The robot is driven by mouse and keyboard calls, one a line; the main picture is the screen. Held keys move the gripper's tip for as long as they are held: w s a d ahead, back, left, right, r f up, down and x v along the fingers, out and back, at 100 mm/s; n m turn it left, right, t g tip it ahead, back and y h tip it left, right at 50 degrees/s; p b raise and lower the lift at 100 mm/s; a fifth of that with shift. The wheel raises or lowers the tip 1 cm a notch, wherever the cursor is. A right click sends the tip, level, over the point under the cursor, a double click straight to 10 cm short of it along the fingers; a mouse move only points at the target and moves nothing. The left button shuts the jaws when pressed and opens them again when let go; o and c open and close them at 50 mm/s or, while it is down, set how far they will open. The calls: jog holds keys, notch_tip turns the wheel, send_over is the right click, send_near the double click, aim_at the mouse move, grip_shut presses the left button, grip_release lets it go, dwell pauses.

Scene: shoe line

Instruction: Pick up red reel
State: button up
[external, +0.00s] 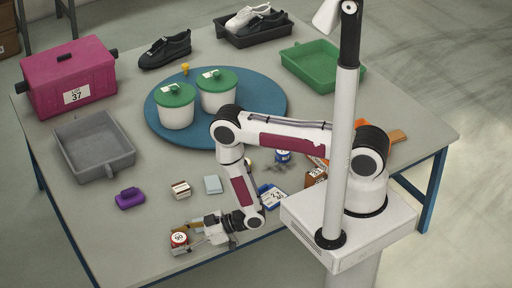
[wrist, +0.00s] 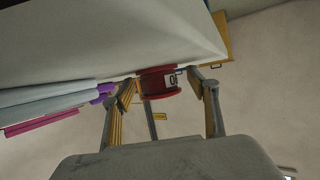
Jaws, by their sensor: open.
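The red reel (external: 179,239) stands near the front edge of the grey table, with a white label on it. My gripper (external: 186,240) is low at the front edge and reaches left to the reel. In the wrist view my gripper (wrist: 163,82) is open, with a gap to the reel on the right side; I cannot tell whether the left finger touches it.
A purple object (external: 130,198), a small striped block (external: 181,189) and a light blue block (external: 213,184) lie behind the reel. A grey tray (external: 62,155) and a blue round mat (external: 265,100) with two green-lidded pots are farther back. The table's front edge is close.

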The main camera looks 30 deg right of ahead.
aim_at(179, 237)
jog(key=c, duration=1.2)
jog(key=shift+r, duration=0.1)
jog(key=shift+r, duration=4.9)
